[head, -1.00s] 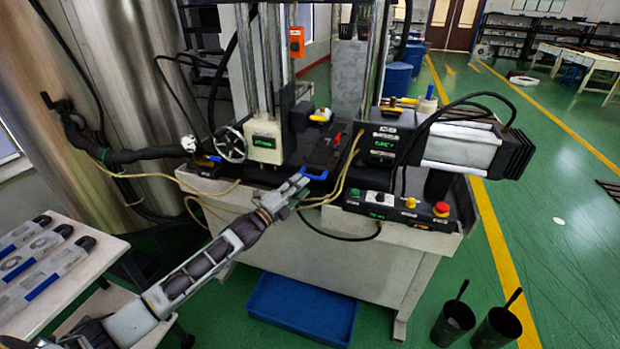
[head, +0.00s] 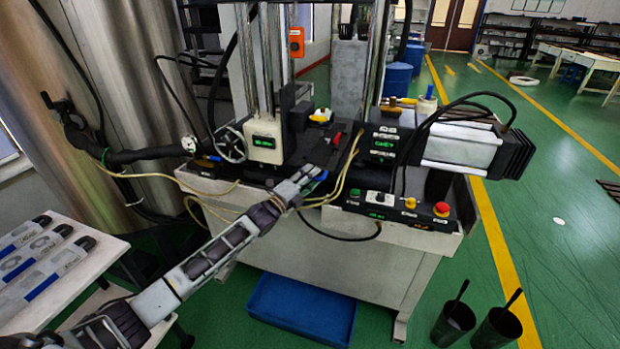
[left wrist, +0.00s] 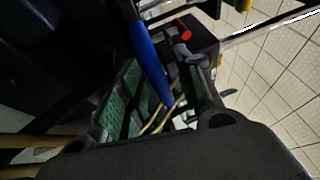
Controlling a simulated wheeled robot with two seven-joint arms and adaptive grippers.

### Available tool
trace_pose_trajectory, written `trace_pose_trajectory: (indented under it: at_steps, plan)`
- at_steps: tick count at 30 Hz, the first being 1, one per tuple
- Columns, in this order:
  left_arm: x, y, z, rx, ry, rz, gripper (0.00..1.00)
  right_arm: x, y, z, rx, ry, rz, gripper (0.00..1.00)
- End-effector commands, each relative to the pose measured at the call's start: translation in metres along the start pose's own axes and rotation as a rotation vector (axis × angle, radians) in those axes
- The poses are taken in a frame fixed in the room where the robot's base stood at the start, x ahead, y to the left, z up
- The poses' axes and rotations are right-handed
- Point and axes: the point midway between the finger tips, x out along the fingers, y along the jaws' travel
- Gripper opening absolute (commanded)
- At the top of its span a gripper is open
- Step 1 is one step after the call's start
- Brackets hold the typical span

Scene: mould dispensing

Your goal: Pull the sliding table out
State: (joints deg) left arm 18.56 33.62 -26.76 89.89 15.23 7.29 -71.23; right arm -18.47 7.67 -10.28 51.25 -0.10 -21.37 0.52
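The sliding table (head: 312,148) is a dark plate on the machine bed, between the upright columns and the block with the green display. A blue handle bar is at its front edge, partly hidden by my left gripper in the head view. The handle (left wrist: 151,62) shows clearly in the left wrist view as a slanted blue bar. My left gripper (head: 312,173) is at the handle, reaching in from the front left. In the left wrist view its two fingers (left wrist: 163,95) stand apart, with the handle's lower end between them. Contact cannot be told. My right gripper is not in view.
Yellow cables (head: 340,180) hang close beside the gripper. A control box (head: 400,206) with buttons is to the right. A handwheel (head: 231,146) is to the left. A blue bin (head: 302,310) sits on the floor below. A white table with trays is at lower left.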

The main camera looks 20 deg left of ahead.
Motion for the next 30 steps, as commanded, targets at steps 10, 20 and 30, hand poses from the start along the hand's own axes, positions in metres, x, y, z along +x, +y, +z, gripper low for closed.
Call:
trace_pose_trajectory:
  at_steps: [10,20,30]
  plan:
    - [0.0000,0.0003,0.0000,0.000,0.000,0.000,0.24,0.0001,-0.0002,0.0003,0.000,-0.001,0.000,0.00]
    - [-0.0001,0.0005,0.0000,0.001,0.000,0.001,0.00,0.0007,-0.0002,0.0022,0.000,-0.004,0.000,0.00]
    - [-0.0009,0.0009,-0.0004,0.001,0.000,0.002,0.00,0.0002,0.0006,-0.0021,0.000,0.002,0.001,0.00]
